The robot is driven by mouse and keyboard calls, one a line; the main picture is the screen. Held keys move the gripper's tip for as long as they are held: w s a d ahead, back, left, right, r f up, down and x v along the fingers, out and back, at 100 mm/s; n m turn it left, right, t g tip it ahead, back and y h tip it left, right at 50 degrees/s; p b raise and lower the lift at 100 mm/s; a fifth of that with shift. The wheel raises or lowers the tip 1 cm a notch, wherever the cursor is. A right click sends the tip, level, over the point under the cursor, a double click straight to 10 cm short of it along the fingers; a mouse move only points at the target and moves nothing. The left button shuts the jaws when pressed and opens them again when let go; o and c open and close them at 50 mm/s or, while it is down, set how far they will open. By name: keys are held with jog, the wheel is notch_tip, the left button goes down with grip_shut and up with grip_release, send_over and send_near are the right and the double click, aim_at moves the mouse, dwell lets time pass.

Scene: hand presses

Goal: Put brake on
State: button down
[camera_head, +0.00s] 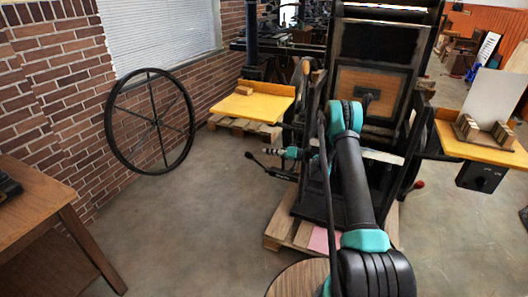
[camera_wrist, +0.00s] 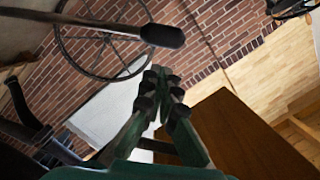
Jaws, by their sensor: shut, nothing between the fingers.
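A lever with a black grip (camera_head: 250,156) on a thin rod sticks out from the left side of the press (camera_head: 375,95), low down. A black grip on a rod (camera_wrist: 163,36), apparently the same lever, shows large at the top of the wrist view. I cannot tell for certain that it is the brake. My gripper (camera_head: 268,151) points left beside the press, close to this lever. In the wrist view my gripper (camera_wrist: 166,82) has its fingertips together, with nothing between them. The black grip lies outside the fingers, apart from the tips in the picture.
A second lever with a red knob (camera_head: 418,184) is on the press's right side. Yellow feed boards (camera_head: 252,107) and (camera_head: 455,143) flank the press. A spoked wheel (camera_head: 113,118) leans by the brick wall. A wooden table (camera_head: 35,213) stands left. The floor between is clear.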

jog(key=x, duration=0.8)
jog(key=shift+a, duration=0.15)
